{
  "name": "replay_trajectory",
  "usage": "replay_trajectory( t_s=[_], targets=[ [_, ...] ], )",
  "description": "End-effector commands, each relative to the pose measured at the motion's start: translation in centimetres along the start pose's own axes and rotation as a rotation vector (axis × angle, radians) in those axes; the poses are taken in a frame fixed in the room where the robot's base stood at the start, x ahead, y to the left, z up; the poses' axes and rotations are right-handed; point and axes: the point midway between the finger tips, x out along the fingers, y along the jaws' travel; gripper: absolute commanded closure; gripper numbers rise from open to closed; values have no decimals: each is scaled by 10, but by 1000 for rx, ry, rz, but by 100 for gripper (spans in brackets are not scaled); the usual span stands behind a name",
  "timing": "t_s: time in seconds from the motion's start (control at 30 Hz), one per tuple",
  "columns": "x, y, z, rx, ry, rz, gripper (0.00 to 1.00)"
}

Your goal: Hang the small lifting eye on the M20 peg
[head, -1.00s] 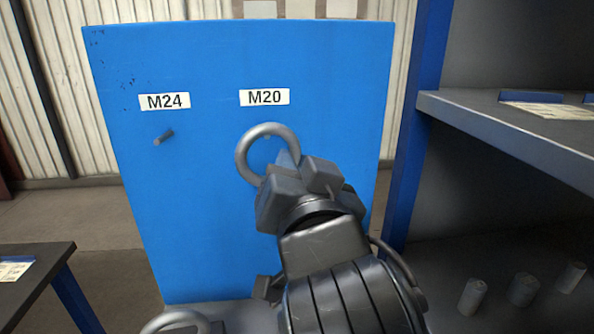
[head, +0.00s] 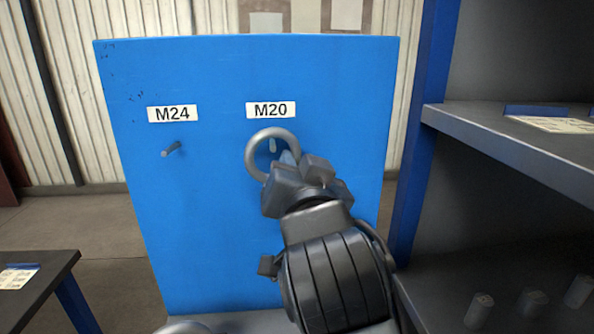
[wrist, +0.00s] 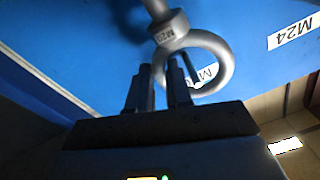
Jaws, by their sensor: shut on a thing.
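The small lifting eye is a grey metal ring (head: 250,160) in front of the blue board. My gripper (head: 292,165) is shut on its rim. In the wrist view the eye (wrist: 226,66) has its rim between my fingertips (wrist: 163,75), and its collar is marked M20. The M20 peg (head: 272,146) sticks out below the M20 label (head: 270,110). It shows through the ring's opening in the head view. I cannot tell whether the ring is around the peg or still in front of its tip.
The bare M24 peg (head: 171,149) is on the blue board (head: 210,230) to the left. Another grey ring (head: 185,328) shows at the bottom edge. A grey shelf (head: 520,150) stands close on the right, with several cylinders below. A dark table (head: 40,290) is at left.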

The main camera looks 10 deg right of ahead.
Motion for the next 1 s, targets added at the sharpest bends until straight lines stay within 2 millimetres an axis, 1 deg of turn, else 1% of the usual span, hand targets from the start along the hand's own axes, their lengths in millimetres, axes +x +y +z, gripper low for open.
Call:
replay_trajectory(
  t_s=[0.13, 0.4, 1.0],
  targets=[
    [8, 1, 0, 2, 1, 0, 100],
    [18, 3, 7, 1, 1, -1, 100],
    [21, 4, 9, 1, 1, -1, 100]
  ],
)
